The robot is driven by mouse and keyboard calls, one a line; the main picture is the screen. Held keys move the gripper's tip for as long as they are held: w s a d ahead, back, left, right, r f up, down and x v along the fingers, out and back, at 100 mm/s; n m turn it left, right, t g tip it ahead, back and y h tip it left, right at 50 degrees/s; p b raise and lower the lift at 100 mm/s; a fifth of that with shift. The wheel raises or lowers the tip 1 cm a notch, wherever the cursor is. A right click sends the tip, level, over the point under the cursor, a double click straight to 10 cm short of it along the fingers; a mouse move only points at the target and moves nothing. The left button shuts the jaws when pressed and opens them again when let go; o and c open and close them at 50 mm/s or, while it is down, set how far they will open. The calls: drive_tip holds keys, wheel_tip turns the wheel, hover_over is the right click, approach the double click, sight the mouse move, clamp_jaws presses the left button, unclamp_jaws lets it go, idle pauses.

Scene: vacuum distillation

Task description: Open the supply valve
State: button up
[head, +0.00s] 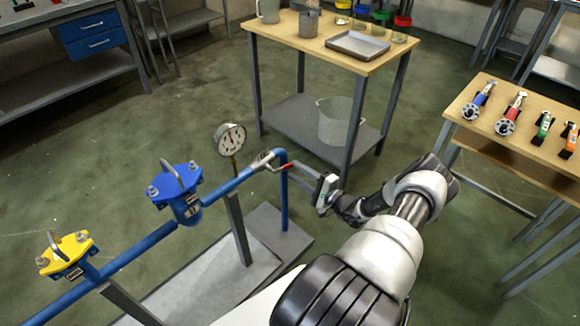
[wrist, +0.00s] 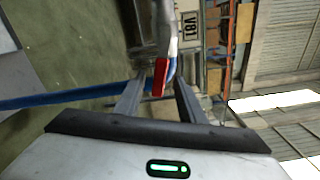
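A valve with a silver body (head: 262,160) and a red lever handle (head: 284,168) sits on the blue pipe (head: 232,184), near its bend at the right end. My gripper (head: 300,172) is beside the handle, reaching in from the right. In the wrist view, my gripper (wrist: 160,82) is open, with a finger on each side of the red handle (wrist: 160,77). The handle shows between the fingertips, with gaps visible on both sides. Whether its end lies fully between the fingers is hard to tell. A plate marked "V81" (wrist: 190,22) shows above it.
A pressure gauge (head: 231,139) stands on the pipe left of the valve. Blue (head: 178,188) and yellow (head: 66,254) housings are farther left. A wooden-topped table (head: 290,35) stands behind, and a bench with tools (head: 490,130) is at right. Green floor is open between them.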

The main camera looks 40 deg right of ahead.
drive_tip(key=s+d+p, duration=0.1)
drive_tip(key=s+d, duration=0.1)
drive_tip(key=s, duration=1)
drive_tip(key=shift+s+d, duration=0.2)
drive_tip(key=shift+s, duration=0.1)
